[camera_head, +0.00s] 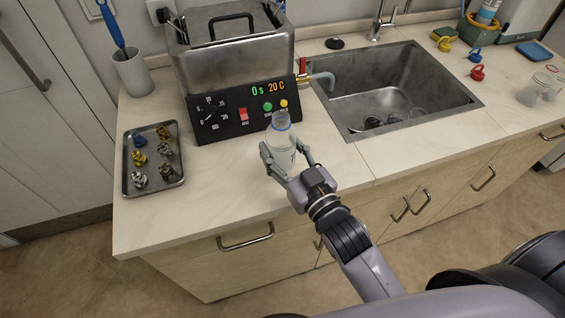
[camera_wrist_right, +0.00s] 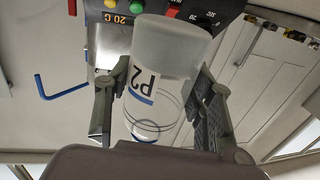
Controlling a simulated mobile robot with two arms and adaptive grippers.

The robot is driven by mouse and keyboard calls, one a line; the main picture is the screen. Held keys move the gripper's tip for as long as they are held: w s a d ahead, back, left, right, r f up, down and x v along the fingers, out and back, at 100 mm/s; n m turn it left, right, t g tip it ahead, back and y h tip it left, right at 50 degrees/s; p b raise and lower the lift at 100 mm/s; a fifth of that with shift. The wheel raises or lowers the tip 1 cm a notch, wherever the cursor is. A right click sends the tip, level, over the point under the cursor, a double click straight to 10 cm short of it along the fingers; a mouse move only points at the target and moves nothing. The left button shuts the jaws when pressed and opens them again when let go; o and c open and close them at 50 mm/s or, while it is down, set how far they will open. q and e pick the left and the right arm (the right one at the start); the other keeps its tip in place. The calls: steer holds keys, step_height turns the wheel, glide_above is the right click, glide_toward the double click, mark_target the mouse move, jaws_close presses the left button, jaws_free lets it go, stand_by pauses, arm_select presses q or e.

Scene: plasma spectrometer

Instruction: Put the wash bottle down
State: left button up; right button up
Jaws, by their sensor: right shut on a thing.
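The wash bottle (camera_head: 282,145) is a translucent whitish bottle with a blue ring near its top. My right gripper (camera_head: 287,160) is shut around its body, with one finger on each side, in front of the black control panel. In the right wrist view, the bottle (camera_wrist_right: 158,85) shows a P2 label and looks upside down between the two fingers of the right gripper (camera_wrist_right: 160,105). I cannot tell whether its base touches the counter. My left gripper is not in view.
The metal bath with its control panel (camera_head: 222,118) stands behind the bottle. A tray (camera_head: 129,185) of small fittings lies at left, near a grey cup (camera_head: 131,75). The sink (camera_head: 345,107) is at right. The counter (camera_head: 225,195) between tray and gripper is clear.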

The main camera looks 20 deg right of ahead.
mark_target(288, 172)
steer(key=shift+f, duration=2.25)
steer(key=shift+f, duration=0.2)
steer(key=o, duration=1.2)
